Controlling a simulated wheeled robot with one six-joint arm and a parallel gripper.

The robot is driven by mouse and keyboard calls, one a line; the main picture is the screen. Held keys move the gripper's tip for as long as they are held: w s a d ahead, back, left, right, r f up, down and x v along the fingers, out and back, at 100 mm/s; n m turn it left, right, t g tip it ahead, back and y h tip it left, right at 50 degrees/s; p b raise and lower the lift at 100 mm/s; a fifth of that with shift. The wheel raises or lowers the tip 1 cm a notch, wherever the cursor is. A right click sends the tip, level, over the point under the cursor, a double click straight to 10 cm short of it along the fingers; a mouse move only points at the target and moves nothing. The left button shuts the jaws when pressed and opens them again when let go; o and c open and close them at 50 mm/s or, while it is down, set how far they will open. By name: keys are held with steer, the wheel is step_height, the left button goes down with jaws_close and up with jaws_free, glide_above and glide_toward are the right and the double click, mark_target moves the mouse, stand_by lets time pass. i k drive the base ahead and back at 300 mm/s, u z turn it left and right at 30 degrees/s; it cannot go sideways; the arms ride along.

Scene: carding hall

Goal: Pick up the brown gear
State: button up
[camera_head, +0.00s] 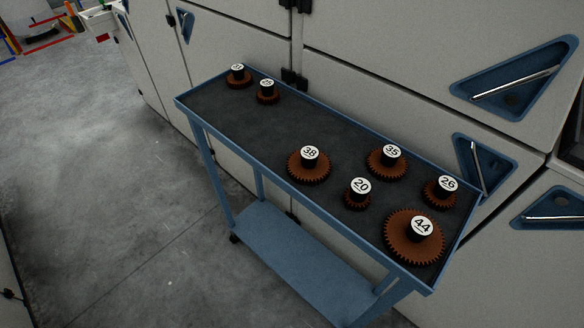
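Several brown gears stand on the dark top of a blue cart (330,218), each with a black hub and a white numbered cap. The largest gear, 44 (400,245), is at the near right end. Gear 26 (432,199) is behind it, and the small gear 20 (349,200) is to its left. Gear 35 (375,168) and gear 38 (297,174) sit farther left. Two smaller gears (232,84) and (263,99) are at the far left end; their numbers are too small to read surely. The gears stand apart. My gripper is not in view.
The cart stands close along pale machine panels (390,100) with blue recessed handles (515,78). The cart has a raised rim and an empty lower shelf (290,255). Open concrete floor (110,200) lies to the left. Middle-left of the cart top is clear.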

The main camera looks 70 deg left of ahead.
mark_target(308, 165)
steer(key=z, duration=1.45)
steer(key=i, duration=0.6)
steer(key=u, duration=3.9)
